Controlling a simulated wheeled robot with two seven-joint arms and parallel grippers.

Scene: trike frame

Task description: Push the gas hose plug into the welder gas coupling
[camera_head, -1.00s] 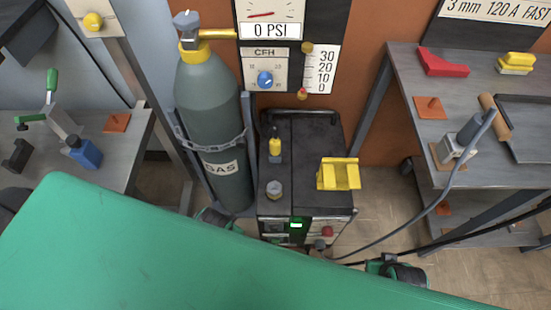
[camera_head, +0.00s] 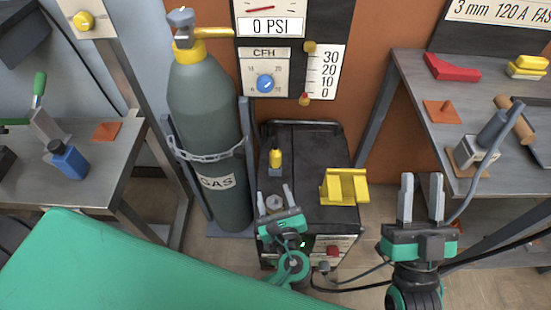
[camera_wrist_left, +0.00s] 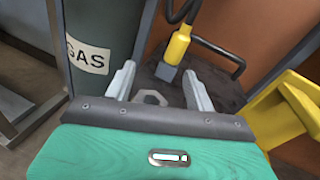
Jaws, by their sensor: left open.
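The gas hose plug (camera_head: 275,158) is yellow with a grey lower end and stands upright at the welder top. In the left wrist view the plug (camera_wrist_left: 178,46) has a black hose at its upper end. A grey hex fitting, which looks like the gas coupling (camera_head: 274,202), sits nearer on the welder (camera_head: 310,150); it also shows in the left wrist view (camera_wrist_left: 152,97). My left gripper (camera_head: 274,192) is open and empty, its fingers on either side of the fitting in the picture, with the plug beyond. My right gripper (camera_head: 421,180) is open and empty, right of the welder.
A yellow bracket (camera_head: 345,187) sits on the welder's right side. A chained gas cylinder (camera_head: 212,125) stands close on the left. A workbench (camera_head: 400,75) with a torch (camera_head: 485,140) is at right. A green surface (camera_head: 120,265) fills the lower left. Cables run at lower right.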

